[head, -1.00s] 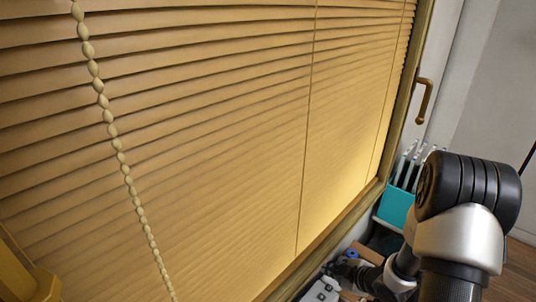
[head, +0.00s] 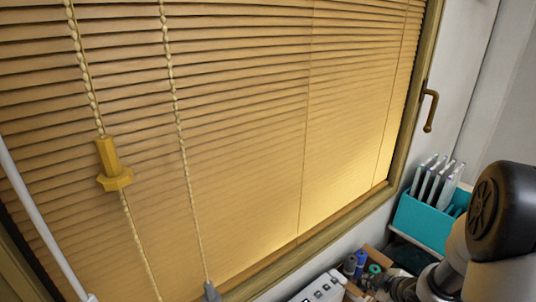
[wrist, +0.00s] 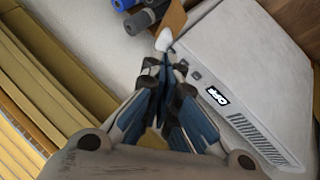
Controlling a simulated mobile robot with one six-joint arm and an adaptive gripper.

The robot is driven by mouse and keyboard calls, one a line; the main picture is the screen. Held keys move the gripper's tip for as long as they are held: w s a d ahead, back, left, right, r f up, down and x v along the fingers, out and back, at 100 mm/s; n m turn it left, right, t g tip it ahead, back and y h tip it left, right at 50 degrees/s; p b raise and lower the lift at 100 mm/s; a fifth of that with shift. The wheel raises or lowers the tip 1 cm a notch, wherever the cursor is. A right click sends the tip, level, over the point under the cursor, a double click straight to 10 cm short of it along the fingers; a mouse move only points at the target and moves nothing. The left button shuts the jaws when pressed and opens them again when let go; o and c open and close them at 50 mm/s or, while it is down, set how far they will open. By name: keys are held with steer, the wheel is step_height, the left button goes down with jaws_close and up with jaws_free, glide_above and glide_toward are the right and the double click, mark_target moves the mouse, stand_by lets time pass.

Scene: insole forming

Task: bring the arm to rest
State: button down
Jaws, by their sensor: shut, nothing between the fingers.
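My arm shows at the lower right of the head view, its black and silver links partly cut off by the frame. My gripper (wrist: 163,62) is in the middle of the wrist view, its blue and dark fingers drawn together with nothing held. Its fingertips appear over or beside the edge of a white box-shaped device (wrist: 235,70) with a small black display; I cannot tell whether they touch it. In the head view the gripper is hard to make out at the lower edge.
A window with closed tan blinds (head: 240,130) fills the head view, with beaded cords and a yellow cord weight (head: 113,168). A teal holder (head: 425,217) with white tools stands right of the window. Blue and dark rolls (wrist: 145,18) lie near the gripper.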

steer(key=s+a+r+m+h, duration=0.1)
steer(key=s+r+m, duration=0.15)
steer(key=r, duration=0.35)
steer(key=s+a+r+m+g+h, duration=0.1)
steer(key=s+r+m, duration=0.15)
steer(key=r, duration=0.35)
steer(key=s+a+r+m+h, duration=0.1)
steer(key=s+r, duration=0.3)
steer(key=r, duration=0.2)
steer(key=s+a+r+m+g+y, duration=0.1)
steer(key=s+a+r+m, duration=0.1)
steer(key=s+a, duration=0.4)
steer(key=s+a+r+m+g+y, duration=0.1)
steer(key=s+a+r+m, duration=0.1)
steer(key=s+a, duration=0.4)
steer(key=s+m, duration=0.1)
steer(key=s, duration=0.4)
steer(key=shift+s+r+g, duration=0.3)
steer(key=shift+r, duration=0.05)
steer(key=c, duration=2.3)
jaws_free()
steer(key=shift+a, duration=0.1)
